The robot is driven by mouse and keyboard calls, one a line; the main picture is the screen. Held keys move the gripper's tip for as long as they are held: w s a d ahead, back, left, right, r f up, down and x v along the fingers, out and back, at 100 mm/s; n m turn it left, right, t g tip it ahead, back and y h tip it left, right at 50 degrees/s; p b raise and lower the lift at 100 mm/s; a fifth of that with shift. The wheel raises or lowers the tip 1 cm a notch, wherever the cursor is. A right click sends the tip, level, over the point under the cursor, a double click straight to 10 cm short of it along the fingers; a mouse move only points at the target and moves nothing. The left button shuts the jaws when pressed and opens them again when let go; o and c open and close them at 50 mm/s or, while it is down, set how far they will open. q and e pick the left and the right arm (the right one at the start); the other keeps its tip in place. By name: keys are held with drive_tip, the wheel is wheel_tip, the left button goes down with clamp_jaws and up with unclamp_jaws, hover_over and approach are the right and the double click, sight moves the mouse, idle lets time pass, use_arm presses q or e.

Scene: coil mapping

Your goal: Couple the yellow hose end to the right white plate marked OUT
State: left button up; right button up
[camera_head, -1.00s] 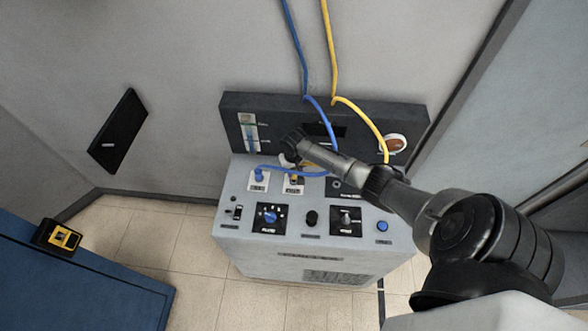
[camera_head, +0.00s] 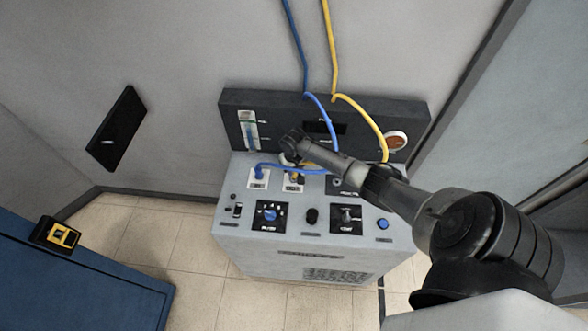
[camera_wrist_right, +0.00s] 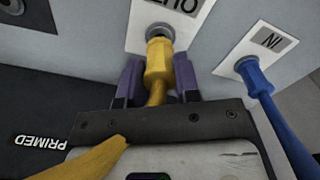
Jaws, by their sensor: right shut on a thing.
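The yellow hose end (camera_wrist_right: 158,68) is between the purple fingers of my right gripper (camera_wrist_right: 158,80), which is shut on it. Its tip meets the grey metal port on the white OUT plate (camera_wrist_right: 190,10), lined up with it. I cannot tell how deep it sits. In the head view the white OUT plate (camera_head: 293,188) is the right one of two on the console top, and my arm partly covers the hose there. The white IN plate (camera_wrist_right: 268,42) has the blue hose end (camera_wrist_right: 254,76) on its port. My left gripper is out of view.
The blue hose (camera_head: 318,110) and yellow hose (camera_head: 362,118) hang down over the dark back panel (camera_head: 280,103). Knobs and switches line the console front (camera_head: 290,240). A blue surface with a yellow-black device (camera_head: 63,236) is at lower left.

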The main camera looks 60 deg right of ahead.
drive_tip(key=shift+f+b, duration=0.35)
drive_tip(key=shift+f, duration=0.2)
drive_tip(key=shift+f, duration=0.5)
idle(0.6)
drive_tip(key=o, duration=1)
wheel_tip(320, 180, up, 14)
drive_tip(key=p, duration=0.1)
idle(0.3)
